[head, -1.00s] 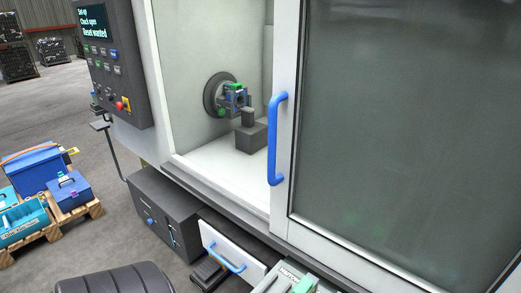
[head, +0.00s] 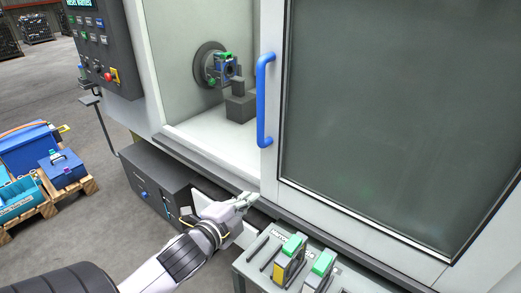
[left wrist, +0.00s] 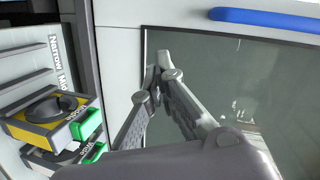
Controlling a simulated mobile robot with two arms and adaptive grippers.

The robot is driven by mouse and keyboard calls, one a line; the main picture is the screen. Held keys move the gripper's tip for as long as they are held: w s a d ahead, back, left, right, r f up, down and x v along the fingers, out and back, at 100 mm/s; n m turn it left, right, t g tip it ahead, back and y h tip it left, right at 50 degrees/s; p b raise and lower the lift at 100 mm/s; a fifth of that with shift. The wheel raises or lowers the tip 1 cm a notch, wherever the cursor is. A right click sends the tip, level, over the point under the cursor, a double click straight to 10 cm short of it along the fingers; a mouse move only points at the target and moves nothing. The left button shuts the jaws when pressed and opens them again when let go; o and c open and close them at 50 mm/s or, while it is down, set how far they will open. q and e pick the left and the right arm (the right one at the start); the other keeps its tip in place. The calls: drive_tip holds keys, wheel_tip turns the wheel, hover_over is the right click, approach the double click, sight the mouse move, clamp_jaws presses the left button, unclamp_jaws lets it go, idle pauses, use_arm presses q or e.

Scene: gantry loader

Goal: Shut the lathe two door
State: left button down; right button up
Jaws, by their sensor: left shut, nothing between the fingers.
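The lathe door (head: 272,170) is a white-framed sliding panel with a dark window. It stands open, with the lathe's inside showing to its left. Its upright blue handle (head: 265,100) is on the door's left edge; the handle also shows at the top of the left wrist view (left wrist: 265,18). My left gripper (head: 250,198) is shut and empty, below the handle and apart from it. In the left wrist view its fingertips (left wrist: 158,62) meet in front of the door. My right gripper is not in view. No label telling which lathe this is can be read.
Inside the lathe are a chuck (head: 212,66) and a grey block (head: 240,107). A control panel (head: 104,50) stands left of the opening. A grey rack (head: 250,262) with green-topped holders is below the door. A pallet with blue boxes (head: 62,170) is on the floor at left.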

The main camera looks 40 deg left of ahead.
use_arm(q)
wheel_tip(320, 180, up, 9)
drive_tip(key=d+m+t+h, duration=0.1)
drive_tip(key=d+m+t, duration=0.1)
drive_tip(key=m+t, duration=0.15)
drive_tip(key=w+a+p, duration=0.4)
drive_tip(key=w, duration=0.6)
drive_tip(key=shift+w+a+f+g, duration=0.25)
drive_tip(key=shift+w+g, duration=0.15)
drive_tip(key=shift+g, duration=0.05)
drive_tip(key=shift+m, duration=0.25)
drive_tip(key=shift+w, duration=0.1)
